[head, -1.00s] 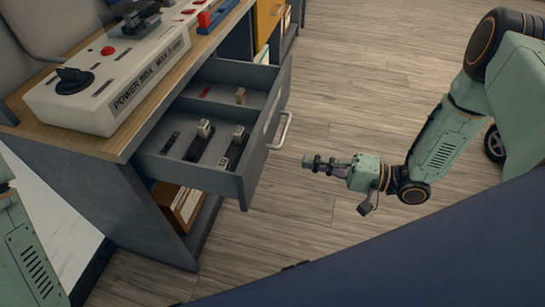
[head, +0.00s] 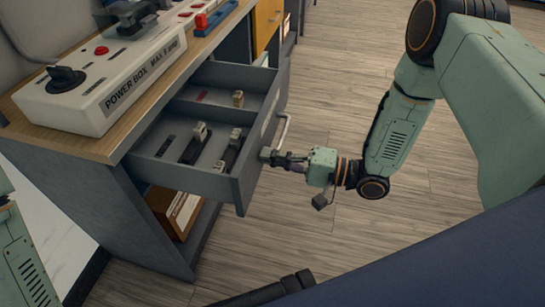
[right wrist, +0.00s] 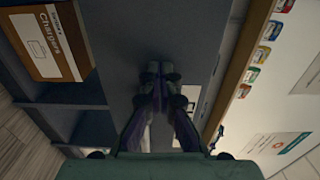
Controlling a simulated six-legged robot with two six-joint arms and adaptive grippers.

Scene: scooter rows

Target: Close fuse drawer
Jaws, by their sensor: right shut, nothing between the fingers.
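The grey fuse drawer (head: 208,186) is pulled out of the bench in the head view. Several small fuses lie in its compartments, among them a pale one (head: 236,135) near the front panel. Its light bar handle (head: 284,127) is on the outer face. My right gripper (head: 268,155) is shut and empty, its tips at the drawer front just below the handle; whether they touch it I cannot tell. In the right wrist view the closed fingers (right wrist: 158,75) point at a dark grey panel. My left gripper is out of view; only part of the left arm shows.
A white power box (head: 105,95) with a black knob and red button stands on the wooden worktop (head: 100,145). A cardboard box (head: 178,208) sits on the shelf below the drawer. The wooden floor right of the bench is open.

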